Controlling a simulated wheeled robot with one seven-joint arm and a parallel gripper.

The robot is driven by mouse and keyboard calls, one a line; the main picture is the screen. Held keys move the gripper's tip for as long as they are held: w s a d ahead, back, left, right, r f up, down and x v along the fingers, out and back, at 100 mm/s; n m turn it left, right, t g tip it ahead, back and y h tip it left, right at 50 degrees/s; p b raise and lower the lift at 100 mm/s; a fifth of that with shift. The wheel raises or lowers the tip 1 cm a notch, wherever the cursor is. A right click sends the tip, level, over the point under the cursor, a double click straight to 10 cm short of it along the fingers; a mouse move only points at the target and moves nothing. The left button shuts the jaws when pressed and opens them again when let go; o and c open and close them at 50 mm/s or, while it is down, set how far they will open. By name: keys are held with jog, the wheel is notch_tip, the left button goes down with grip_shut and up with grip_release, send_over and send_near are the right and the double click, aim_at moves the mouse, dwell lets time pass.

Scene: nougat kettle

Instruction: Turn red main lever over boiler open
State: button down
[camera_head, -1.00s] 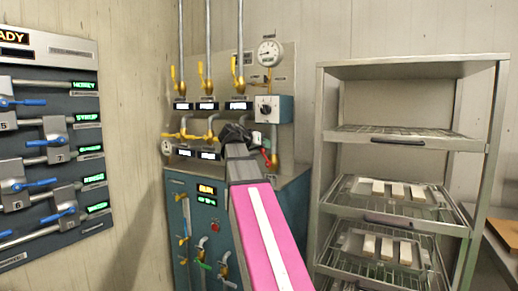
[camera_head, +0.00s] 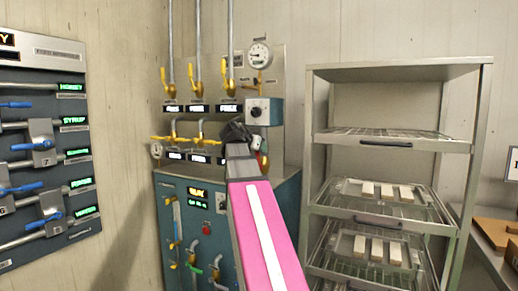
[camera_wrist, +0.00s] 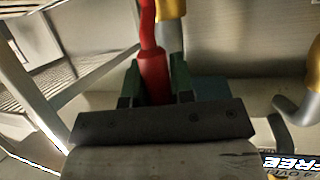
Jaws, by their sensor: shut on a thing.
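The red lever (camera_wrist: 152,68) stands between the two fingers of my gripper (camera_wrist: 155,66) in the wrist view. My gripper is shut on it. A yellow fitting (camera_wrist: 171,8) shows just behind the lever. In the head view my gripper (camera_head: 236,133) is in front of the steel panel above the blue cabinet (camera_head: 272,215). A small red and orange part (camera_head: 263,161) shows just right of my arm there; the rest of it is hidden by the arm.
Several yellow-handled valves (camera_head: 197,78) and pipes line the panel. A pressure gauge (camera_head: 259,53) and a blue knob box (camera_head: 264,111) sit close by. A steel rack (camera_head: 400,72) stands right. A blue-levered wall panel (camera_head: 45,155) is left.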

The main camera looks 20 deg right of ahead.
jog(key=shift+s, duration=0.1)
jog(key=c, duration=1)
grip_release()
jog(key=shift+d, duration=0.1)
jog(key=v, duration=1)
jog(key=shift+a+r, duration=0.15)
jog(key=shift+a, duration=0.2)
